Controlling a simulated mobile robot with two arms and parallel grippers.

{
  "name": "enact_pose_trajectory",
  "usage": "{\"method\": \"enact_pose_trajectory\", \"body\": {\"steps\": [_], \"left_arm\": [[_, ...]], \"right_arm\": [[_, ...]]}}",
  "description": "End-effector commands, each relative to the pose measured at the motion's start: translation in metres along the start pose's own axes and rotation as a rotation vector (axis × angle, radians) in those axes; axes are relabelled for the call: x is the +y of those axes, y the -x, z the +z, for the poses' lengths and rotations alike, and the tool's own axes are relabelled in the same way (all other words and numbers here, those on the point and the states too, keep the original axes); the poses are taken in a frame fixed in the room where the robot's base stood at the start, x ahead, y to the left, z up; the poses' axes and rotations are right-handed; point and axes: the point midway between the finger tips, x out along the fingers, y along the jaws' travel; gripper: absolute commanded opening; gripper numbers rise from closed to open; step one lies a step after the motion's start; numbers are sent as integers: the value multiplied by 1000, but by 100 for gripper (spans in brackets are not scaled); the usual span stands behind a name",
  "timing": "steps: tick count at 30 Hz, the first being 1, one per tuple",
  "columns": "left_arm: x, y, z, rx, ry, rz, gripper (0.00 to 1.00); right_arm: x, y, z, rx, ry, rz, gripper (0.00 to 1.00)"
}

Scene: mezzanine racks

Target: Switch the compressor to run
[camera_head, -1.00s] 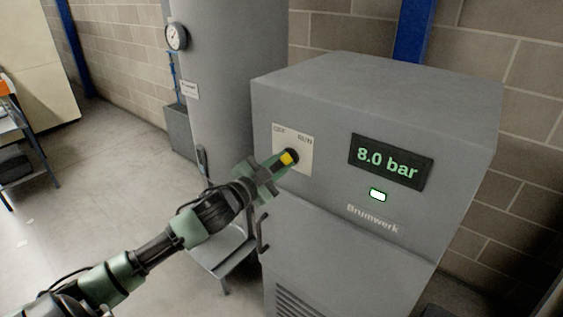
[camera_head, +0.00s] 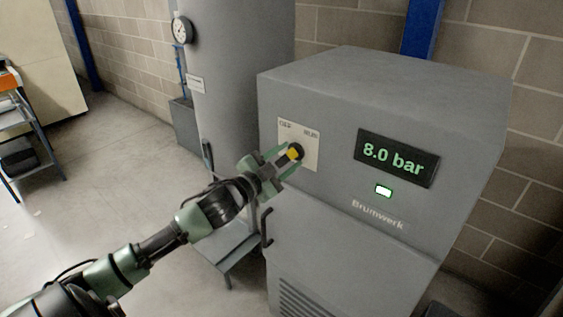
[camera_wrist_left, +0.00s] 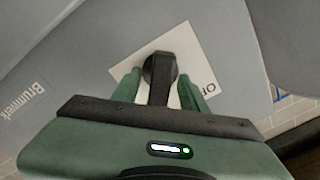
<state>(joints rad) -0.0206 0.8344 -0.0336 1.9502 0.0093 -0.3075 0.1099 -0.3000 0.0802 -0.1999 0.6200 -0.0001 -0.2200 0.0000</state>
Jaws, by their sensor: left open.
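The grey compressor cabinet (camera_head: 330,235) carries a pale switch plate (camera_head: 312,135) marked OFF on the left and RUN on the right. The right gripper is not in view.
A display (camera_head: 397,158) reads 8.0 bar, above a lit pale-green lamp (camera_head: 383,191). A grey tank (camera_head: 240,80) with a gauge (camera_head: 182,30) stands to the left. A door handle (camera_head: 267,228) juts out below the switch. Floor (camera_head: 120,200) is clear at left.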

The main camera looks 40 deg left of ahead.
Motion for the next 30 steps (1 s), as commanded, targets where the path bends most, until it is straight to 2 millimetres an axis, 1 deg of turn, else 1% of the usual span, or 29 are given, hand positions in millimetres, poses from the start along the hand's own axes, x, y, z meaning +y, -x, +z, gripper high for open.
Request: {"method": "enact_pose_trajectory", "body": {"steps": [4, 12, 15, 21, 30], "left_arm": [[3, 16, 3, -3, -1, 3, 44], [3, 55, 2, -2, -1, 3, 44], [2, 65, 2, -1, 0, 2, 44], [1, 74, 0, 0, -1, 1, 44], [0, 75, 0, 0, -1, 1, 44]], "right_arm": [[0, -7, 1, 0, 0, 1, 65], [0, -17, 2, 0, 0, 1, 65], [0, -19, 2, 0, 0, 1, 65], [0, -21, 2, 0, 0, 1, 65], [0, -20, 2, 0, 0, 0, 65]]}}
